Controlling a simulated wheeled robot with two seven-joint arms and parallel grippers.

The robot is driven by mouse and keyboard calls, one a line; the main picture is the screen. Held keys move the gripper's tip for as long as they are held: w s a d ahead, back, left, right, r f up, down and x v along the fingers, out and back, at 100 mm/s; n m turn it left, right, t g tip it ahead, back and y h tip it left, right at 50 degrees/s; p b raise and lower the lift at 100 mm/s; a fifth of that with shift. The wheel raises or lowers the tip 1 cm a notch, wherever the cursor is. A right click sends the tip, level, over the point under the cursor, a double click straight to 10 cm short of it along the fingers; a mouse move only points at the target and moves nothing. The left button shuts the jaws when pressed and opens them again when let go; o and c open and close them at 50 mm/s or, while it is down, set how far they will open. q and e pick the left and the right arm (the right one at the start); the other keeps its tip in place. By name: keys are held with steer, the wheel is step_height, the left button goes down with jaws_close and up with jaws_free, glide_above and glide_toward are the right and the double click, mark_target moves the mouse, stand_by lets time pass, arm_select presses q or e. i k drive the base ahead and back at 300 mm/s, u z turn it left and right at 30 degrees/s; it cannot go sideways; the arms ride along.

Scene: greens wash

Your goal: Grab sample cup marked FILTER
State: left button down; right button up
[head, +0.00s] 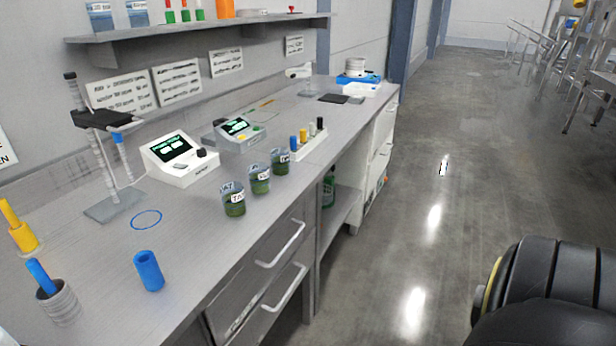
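Three clear sample cups with green contents stand upright in a slanted row on the grey bench. The nearest cup (235,207) has a white label that seems to start with "TA". The middle cup (260,184) and the farthest cup (280,164) also have white labels, too small to read. I cannot tell which one is marked FILTER. Neither of my grippers is in view, and nothing touches the cups.
Two meters (180,160) (238,132) stand behind the cups. A rack of coloured vials (309,143) is to their right. A blue cylinder (149,271), a blue ring (146,219) and a stand (113,205) are left. The floor (440,200) beside the bench is clear.

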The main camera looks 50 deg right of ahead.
mark_target(259, 180)
steer(key=z, duration=1.3)
steer(key=k, duration=0.15)
steer(key=z, duration=0.05)
